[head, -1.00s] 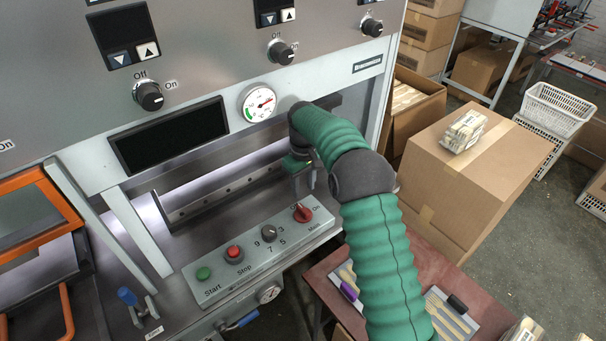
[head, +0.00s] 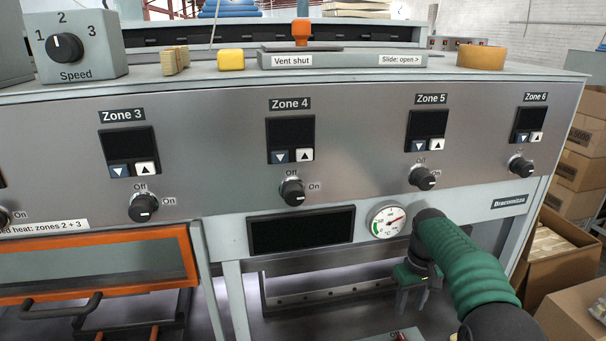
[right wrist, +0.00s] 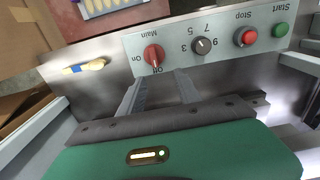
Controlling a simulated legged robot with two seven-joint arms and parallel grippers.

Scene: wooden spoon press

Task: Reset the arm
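My right arm, in a green sleeve, comes in at the lower right of the head view. My right gripper (head: 411,303) hangs in front of the press opening, below the round gauge (head: 388,220). In the right wrist view its two grey fingers (right wrist: 160,82) stand apart with nothing between them. The red Main knob (right wrist: 153,55) lies just beyond the fingertips. The control panel (right wrist: 222,38) also carries a numbered dial (right wrist: 202,45), a red Stop button (right wrist: 246,37) and a green Start button (right wrist: 280,30). My left gripper is not in view.
The press front (head: 360,130) has several zone displays and On/Off knobs. An orange-framed window (head: 100,262) is at lower left. Cardboard boxes (head: 580,310) stand at right.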

